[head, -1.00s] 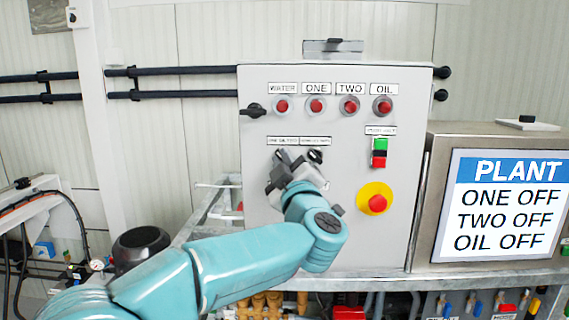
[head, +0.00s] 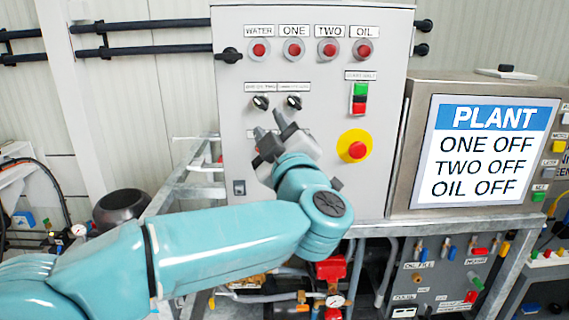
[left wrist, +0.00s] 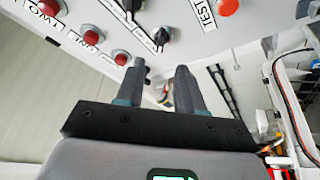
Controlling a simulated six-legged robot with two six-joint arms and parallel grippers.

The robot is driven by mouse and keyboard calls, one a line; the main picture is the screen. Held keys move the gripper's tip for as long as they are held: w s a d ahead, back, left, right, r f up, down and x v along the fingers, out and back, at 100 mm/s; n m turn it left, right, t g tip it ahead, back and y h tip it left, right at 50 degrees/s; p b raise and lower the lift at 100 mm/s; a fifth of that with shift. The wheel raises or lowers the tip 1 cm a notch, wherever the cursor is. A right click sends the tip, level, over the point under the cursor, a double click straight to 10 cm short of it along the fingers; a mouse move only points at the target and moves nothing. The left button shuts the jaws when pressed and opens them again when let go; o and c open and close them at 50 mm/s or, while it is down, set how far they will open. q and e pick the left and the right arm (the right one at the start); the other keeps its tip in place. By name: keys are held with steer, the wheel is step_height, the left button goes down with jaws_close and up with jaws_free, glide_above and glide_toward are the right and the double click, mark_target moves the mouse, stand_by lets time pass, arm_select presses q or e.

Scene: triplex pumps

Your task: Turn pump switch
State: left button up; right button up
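The grey control panel (head: 330,185) carries two black rotary switches side by side, a left switch (head: 261,102) and a right switch (head: 293,102). Small labels sit above them, too small to read surely. My left gripper (head: 271,125) is just below these switches, with its fingers pointing up toward them. In the left wrist view my left gripper (left wrist: 161,68) is open, with nothing between the fingers. A black switch (left wrist: 160,38) lies beyond the fingertips there. I cannot tell whether a finger touches the panel. My right gripper is not in view.
Red lamps (head: 295,49) line the panel top. A green-and-red switch (head: 359,99) and a red stop button on yellow (head: 356,150) are to the right. The plant screen (head: 490,150) reads ONE OFF, TWO OFF, OIL OFF. Pipes and a metal frame lie below.

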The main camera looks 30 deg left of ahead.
arm_select(q)
steer(key=b+v, duration=0.1)
steer(key=v, duration=0.7)
steer(key=shift+s+d, duration=0.2)
